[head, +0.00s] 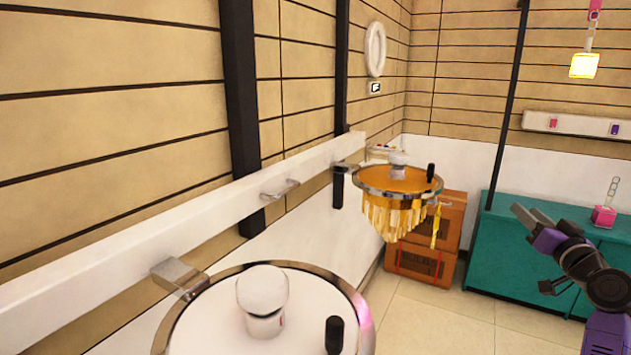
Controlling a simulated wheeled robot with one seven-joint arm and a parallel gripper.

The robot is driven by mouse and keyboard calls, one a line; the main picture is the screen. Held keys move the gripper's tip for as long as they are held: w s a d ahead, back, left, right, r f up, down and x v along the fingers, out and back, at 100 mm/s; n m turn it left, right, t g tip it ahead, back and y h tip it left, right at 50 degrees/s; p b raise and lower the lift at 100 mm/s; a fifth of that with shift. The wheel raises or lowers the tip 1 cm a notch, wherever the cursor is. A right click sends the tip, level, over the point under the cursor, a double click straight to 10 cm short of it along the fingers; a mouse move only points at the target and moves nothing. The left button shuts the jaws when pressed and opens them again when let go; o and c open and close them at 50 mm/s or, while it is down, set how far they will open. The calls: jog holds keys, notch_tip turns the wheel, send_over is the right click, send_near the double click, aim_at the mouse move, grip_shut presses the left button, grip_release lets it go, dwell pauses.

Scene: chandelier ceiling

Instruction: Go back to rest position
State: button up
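My gripper (526,216) is at the right of the head view, at the end of my purple and black arm. Its dark fingers point up and to the left, in front of the teal cabinet. The fingers are small and overlap in this view, so I cannot tell how far apart they are. I see no object held at the fingertips. The gripper is apart from the chandelier and the wall fittings.
A round white-topped fixture (205,325) with a metal rim fills the near foreground. Behind it hangs a gold-fringed chandelier (395,215) on the wall rail (90,255). Brown boxes (452,222) and a teal cabinet (500,265) stand behind. Tiled floor (440,315) shows clear between.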

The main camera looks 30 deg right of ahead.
jog(key=s+a+f+p, duration=0.1)
jog(key=a+f, duration=0.3)
jog(key=a, duration=0.5)
jog(key=s+a+f+n+p, duration=0.1)
jog(key=a+f, duration=0.3)
jog(key=a, duration=0.5)
jog(key=s+a+f+p, duration=0.1)
jog(key=a+f, duration=0.4)
jog(key=a, duration=0.4)
jog(key=s+a+n+y+p, duration=0.1)
jog(key=s+a+n+y, duration=0.2)
jog(key=s+a, duration=0.3)
jog(key=s+a+n+y+p, duration=0.1)
jog(key=s+a+n+y, duration=0.2)
jog(key=a, duration=1)
jog(key=s+a+f+n+y+p, duration=0.1)
jog(key=s+a+n+y, duration=0.2)
jog(key=s+a, duration=0.7)
jog(key=shift+a+g+y+p, duration=0.3)
jog(key=shift+g+y, duration=0.1)
jog(key=shift+y, duration=0.7)
jog(key=shift+f, duration=0.1)
